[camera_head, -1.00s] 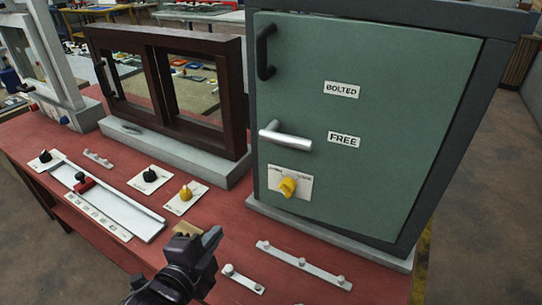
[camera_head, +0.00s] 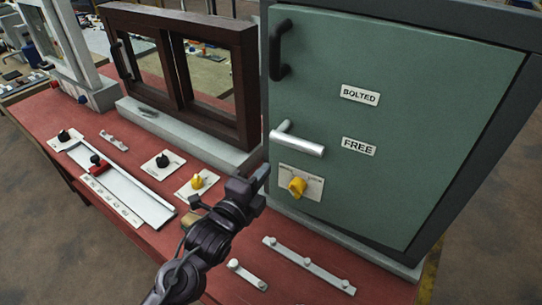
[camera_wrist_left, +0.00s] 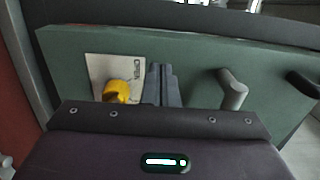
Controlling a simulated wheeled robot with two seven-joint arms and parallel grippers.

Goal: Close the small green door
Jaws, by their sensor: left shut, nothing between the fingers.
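The green door (camera_head: 400,130) stands upright in a dark grey frame (camera_head: 400,15) at the right. My left gripper (camera_head: 262,178) is shut and empty near the door's left edge, left of the yellow knob. In the left wrist view, its fingers (camera_wrist_left: 163,85) point at the door face (camera_wrist_left: 200,62) between knob (camera_wrist_left: 117,92) and lever (camera_wrist_left: 233,90). My right gripper is out of view.
A brown sliding window frame (camera_head: 185,75) on a grey sill stands left of the door. The red table (camera_head: 225,277) holds a white slider rail (camera_head: 122,187), knob plates and a peg strip (camera_head: 308,265). Grey floor shows at the right.

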